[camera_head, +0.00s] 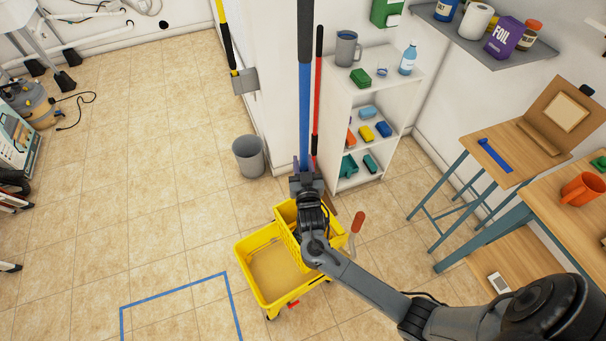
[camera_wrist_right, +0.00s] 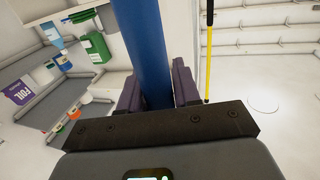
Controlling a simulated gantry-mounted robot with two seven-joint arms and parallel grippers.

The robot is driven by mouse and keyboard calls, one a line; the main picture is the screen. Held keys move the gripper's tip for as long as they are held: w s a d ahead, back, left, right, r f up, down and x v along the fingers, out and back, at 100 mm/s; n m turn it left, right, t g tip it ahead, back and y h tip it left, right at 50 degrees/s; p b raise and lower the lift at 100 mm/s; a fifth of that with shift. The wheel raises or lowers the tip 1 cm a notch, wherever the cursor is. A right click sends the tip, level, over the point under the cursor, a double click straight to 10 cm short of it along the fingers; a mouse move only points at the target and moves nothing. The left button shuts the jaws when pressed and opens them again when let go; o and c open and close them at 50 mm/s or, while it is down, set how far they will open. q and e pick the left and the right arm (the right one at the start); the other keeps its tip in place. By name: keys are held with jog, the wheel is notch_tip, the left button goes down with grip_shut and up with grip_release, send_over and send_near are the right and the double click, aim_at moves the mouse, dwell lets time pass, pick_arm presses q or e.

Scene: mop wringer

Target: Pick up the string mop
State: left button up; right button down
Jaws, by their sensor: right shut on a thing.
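The string mop's long blue handle (camera_head: 304,115) with a dark grey upper end stands nearly upright in the head view. My right gripper (camera_head: 306,178) is shut around the blue handle, above the yellow mop bucket (camera_head: 251,285). In the right wrist view the handle (camera_wrist_right: 145,40) passes between the two purple finger pads (camera_wrist_right: 157,88). The mop's string head is not visible; my gripper and arm cover that area. My left gripper is not in view.
The bucket has a yellow wringer (camera_head: 289,243) and a red-gripped lever (camera_head: 357,221). A red pole (camera_head: 317,100) stands behind the mop, beside a white shelf (camera_head: 344,101). A grey bin (camera_head: 248,156) stands near the wall. Blue tape (camera_head: 176,293) marks open floor left of the bucket.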

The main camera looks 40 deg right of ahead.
aim_at(302, 87)
notch_tip(302, 87, up, 28)
jog(key=shift+f+p, duration=0.2)
jog(key=shift+p, duration=1)
jog(key=shift+r, duration=0.1)
jog(key=c, duration=1.5)
grip_release()
grip_shut()
jog(key=shift+r+p, duration=0.15)
jog(key=shift+p, duration=0.2)
